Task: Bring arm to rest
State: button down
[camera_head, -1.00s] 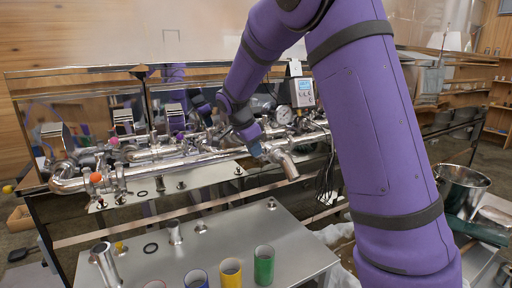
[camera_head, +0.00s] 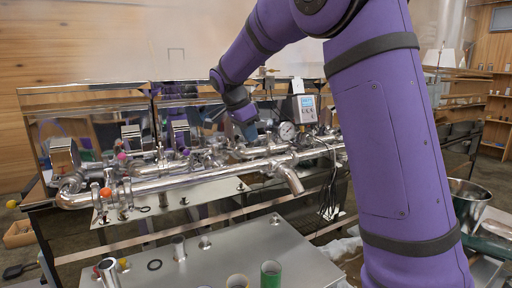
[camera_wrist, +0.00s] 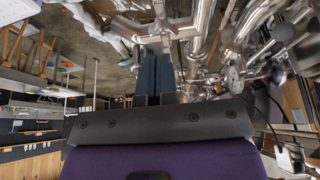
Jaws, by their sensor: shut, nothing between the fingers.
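My purple arm crosses the right half of the head view and bends over at the top. My gripper (camera_head: 243,112) is above the steel pipework (camera_head: 170,181) of the evaporator, apart from it as far as I can tell. In the wrist view the two dark fingers of my gripper (camera_wrist: 156,78) lie side by side, closed, with nothing between them. Pipes and fittings (camera_wrist: 200,35) show beyond the fingers there.
A gauge (camera_head: 286,131) and a display box (camera_head: 303,107) stand beside the pipework. A steel table (camera_head: 230,255) in front carries short tubes and a green cup (camera_head: 270,274). A metal pot (camera_head: 467,200) stands at right.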

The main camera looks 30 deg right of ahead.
jog(key=s+a+r+n+t+y, duration=0.1)
jog(key=s+r+n+y, duration=0.3)
jog(key=s, duration=0.6)
jog(key=s+a+r+n+t+h, duration=0.1)
jog(key=s+n+t, duration=0.1)
jog(key=s+n, duration=0.6)
jog(key=s+a+f+n+t, duration=0.1)
jog(key=s+f+n, duration=0.1)
jog(key=s, duration=0.6)
jog(key=s+a+f+n+t+y, duration=0.1)
jog(key=s+a+f+n, duration=0.1)
jog(key=s, duration=0.7)
jog(key=shift+s+a+f+n+y, duration=0.2)
jog(key=shift+f+n+y, duration=0.1)
jog(key=shift+f+n, duration=0.6)
jog(key=c, duration=1.8)
grip_release()
jog(key=shift+r, duration=0.15)
